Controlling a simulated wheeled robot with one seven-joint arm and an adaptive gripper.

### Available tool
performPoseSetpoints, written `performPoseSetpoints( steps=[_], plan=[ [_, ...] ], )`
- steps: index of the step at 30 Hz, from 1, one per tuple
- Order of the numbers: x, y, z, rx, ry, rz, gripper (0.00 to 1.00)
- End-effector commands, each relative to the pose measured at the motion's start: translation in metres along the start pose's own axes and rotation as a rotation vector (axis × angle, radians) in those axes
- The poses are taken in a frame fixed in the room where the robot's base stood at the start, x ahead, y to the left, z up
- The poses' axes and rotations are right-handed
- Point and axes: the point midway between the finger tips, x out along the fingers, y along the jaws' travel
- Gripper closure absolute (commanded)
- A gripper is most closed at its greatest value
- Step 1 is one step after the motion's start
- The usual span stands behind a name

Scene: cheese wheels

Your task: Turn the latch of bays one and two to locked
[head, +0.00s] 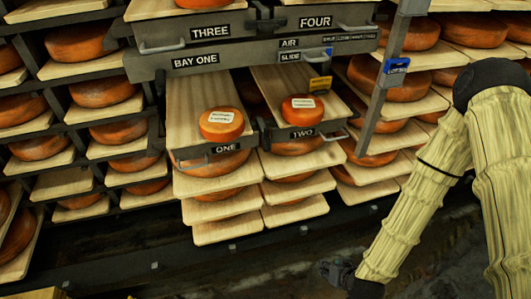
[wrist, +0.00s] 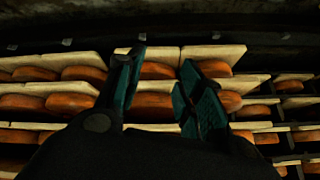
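Bay one (head: 205,95) is a pulled-out wooden shelf with a dark front plate labelled ONE (head: 226,149). A small metal fitting (head: 190,163) sits left of that label. Bay two (head: 270,85) has a plate labelled TWO (head: 302,133), with a metal fitting (head: 335,134) at its right. Whether these fittings are handles or latches, and how any latch is turned, is too small to tell. My gripper (head: 337,273) is low, below and right of both bays, apart from them. In the wrist view its teal fingers (wrist: 160,75) are spread with nothing between them.
Orange cheese wheels with white labels sit on bay one (head: 222,124) and bay two (head: 299,107). A dark crossbar (head: 250,50) runs above, below bays THREE and FOUR. A metal upright (head: 385,85) with a blue tag stands right of bay two. The dark floor around my gripper is clear.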

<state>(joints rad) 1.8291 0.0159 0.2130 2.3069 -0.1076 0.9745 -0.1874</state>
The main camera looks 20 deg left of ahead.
Motion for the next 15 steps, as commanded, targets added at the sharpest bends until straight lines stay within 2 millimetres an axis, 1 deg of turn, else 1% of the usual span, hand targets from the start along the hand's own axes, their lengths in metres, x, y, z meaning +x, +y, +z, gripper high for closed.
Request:
performPoseSetpoints(
  steps=[1, 2, 3, 5, 6, 8, 9, 12, 15],
  plan=[
    [0.029, -0.021, -0.034, -0.046, 0.112, -0.038, 0.62],
    [0.037, -0.034, -0.058, -0.075, 0.181, -0.058, 0.62],
    [0.046, -0.053, -0.089, -0.112, 0.274, -0.084, 0.62],
    [0.053, -0.082, -0.135, -0.159, 0.411, -0.116, 0.62],
    [0.054, -0.1, -0.164, -0.187, 0.501, -0.134, 0.62],
    [0.051, -0.126, -0.203, -0.222, 0.622, -0.155, 0.62],
    [0.047, -0.14, -0.226, -0.239, 0.696, -0.163, 0.62],
    [0.034, -0.169, -0.268, -0.271, 0.84, -0.177, 0.62],
    [0.021, -0.186, -0.294, -0.286, 0.932, -0.183, 0.62]
  ],
)
